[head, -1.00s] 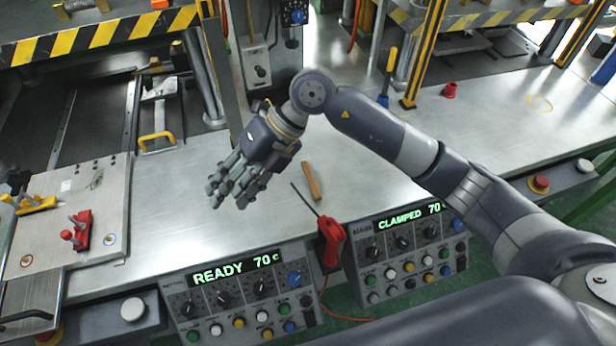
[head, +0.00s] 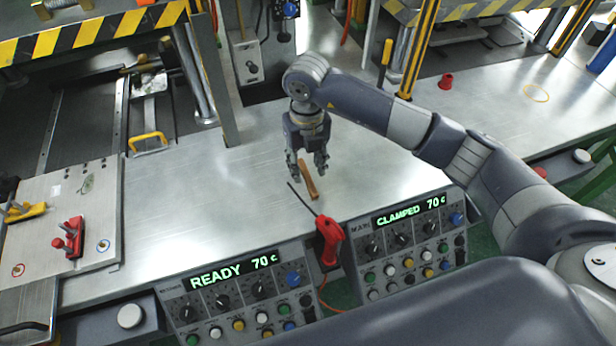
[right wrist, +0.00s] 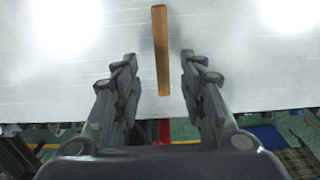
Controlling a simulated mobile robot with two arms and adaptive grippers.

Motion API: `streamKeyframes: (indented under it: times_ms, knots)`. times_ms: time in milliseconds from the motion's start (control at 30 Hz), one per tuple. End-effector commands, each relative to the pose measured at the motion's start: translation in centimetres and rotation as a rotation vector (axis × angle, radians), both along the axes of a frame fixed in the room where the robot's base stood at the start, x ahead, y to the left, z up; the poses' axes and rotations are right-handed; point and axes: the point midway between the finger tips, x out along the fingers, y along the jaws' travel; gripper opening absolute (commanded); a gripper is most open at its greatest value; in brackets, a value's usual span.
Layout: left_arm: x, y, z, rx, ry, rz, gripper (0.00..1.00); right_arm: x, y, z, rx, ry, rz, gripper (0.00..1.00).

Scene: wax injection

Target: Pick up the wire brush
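The wire brush (head: 310,186) shows as a narrow brown wooden handle lying on the metal bench top near its front edge; I cannot make out bristles. It also shows in the right wrist view (right wrist: 161,50), centred ahead of the fingers. My right gripper (head: 307,172) points down over the brush, its fingers apart on either side of it. In the right wrist view the fingers (right wrist: 158,60) are spread and empty, with the brush between them and not visibly touched. My left gripper is not in view.
A red-handled tool with a thin dark rod (head: 330,240) stands at the front edge beside the brush. Two control boxes, one reading READY (head: 235,290) and one reading CLAMPED (head: 410,240), flank it. The bench between is clear.

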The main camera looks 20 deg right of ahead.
Motion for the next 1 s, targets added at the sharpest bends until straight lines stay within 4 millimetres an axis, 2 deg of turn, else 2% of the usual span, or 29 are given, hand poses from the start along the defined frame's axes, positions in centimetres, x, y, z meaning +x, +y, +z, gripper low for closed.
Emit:
streamKeyframes:
  times_ms: [100, 300, 1000]
  knots:
    - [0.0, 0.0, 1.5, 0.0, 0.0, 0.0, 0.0, 0.0, -0.4, -1.6, -0.002, 0.006, -0.002, 0.38]
    - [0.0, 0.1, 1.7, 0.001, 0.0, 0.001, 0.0, 0.1, -0.3, -3.9, 0.0, 0.003, 0.001, 0.38]
    - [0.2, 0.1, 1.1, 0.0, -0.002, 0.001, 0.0, 0.2, -0.3, -4.5, 0.0, 0.0, 0.001, 0.38]
